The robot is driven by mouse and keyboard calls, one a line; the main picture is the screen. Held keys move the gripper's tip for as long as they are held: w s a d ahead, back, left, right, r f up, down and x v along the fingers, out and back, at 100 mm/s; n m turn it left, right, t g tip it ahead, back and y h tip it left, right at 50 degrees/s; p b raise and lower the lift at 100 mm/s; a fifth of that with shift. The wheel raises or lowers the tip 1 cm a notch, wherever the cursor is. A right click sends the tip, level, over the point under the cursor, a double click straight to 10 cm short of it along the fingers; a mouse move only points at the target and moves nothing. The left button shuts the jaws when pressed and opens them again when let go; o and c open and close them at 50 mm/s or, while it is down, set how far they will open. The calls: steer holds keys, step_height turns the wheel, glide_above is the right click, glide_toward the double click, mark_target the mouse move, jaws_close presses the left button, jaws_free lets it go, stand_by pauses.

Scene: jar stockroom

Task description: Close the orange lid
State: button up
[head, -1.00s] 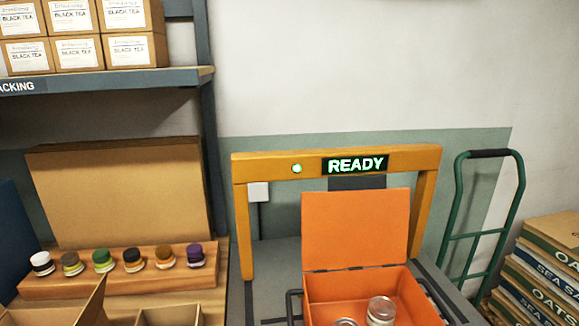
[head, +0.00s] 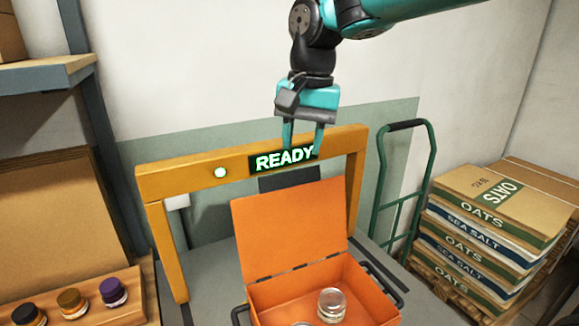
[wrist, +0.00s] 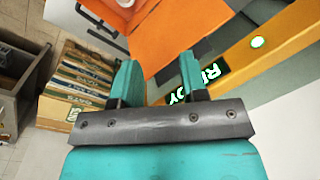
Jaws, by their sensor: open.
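The orange lid (head: 292,228) stands open and upright, hinged at the back edge of the orange box (head: 290,292). A clear jar (head: 332,305) stands inside the box, and part of another jar top shows at the picture's lower edge. My gripper (head: 303,150) is open and empty, pointing down above and behind the lid's top edge, in front of the READY sign in the head view. In the wrist view the open fingers (wrist: 157,72) frame the orange lid (wrist: 180,35), which lies beyond them. No contact with the lid shows.
A yellow frame (head: 152,185) with a READY sign (head: 284,160) arches behind the box. A green hand truck (head: 402,190) and stacked oats and sea salt sacks (head: 490,225) stand at right. A wooden rack with small jars (head: 72,302) is at lower left.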

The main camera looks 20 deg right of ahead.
mark_target(291, 171)
steer(key=w+d+r+m+h+p, duration=0.1)
steer(key=w+d+r+m+p, duration=0.15)
steer(key=w+m, duration=1)
steer(key=shift+n, duration=0.55)
steer(key=f, duration=0.5)
steer(key=f+p, duration=0.1)
steer(key=f, duration=0.5)
steer(key=w+f+p, duration=0.1)
steer(key=f, duration=0.4)
steer(key=shift+a+f, duration=0.2)
steer(key=shift+a, duration=0.05)
jaws_close()
